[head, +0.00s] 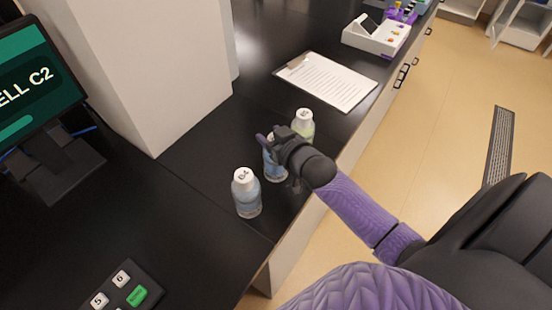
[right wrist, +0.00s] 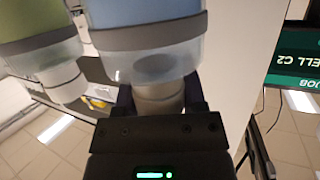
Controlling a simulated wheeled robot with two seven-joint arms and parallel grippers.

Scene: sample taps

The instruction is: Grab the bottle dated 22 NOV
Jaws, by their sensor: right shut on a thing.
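Three small capped bottles stand in a row on the black counter. The nearest (head: 246,195) holds pale blue liquid, and its white cap reads B4. The middle blue bottle (head: 275,172) is partly hidden by my right gripper (head: 281,146), which is shut on it near the neck. In the right wrist view, the blue bottle (right wrist: 145,45) appears upside down, its cap end between the fingers of the gripper (right wrist: 158,102). The far bottle has yellow-green liquid (head: 307,128) and shows in the right wrist view (right wrist: 36,40). I cannot read a date on any bottle. My left gripper is out of view.
A clipboard (head: 328,82) lies beyond the bottles, with a white device (head: 376,37) further back. A white column (head: 150,70) and a screen (head: 38,85) stand left. A keypad (head: 122,290) is at the front. The counter edge drops off to the right.

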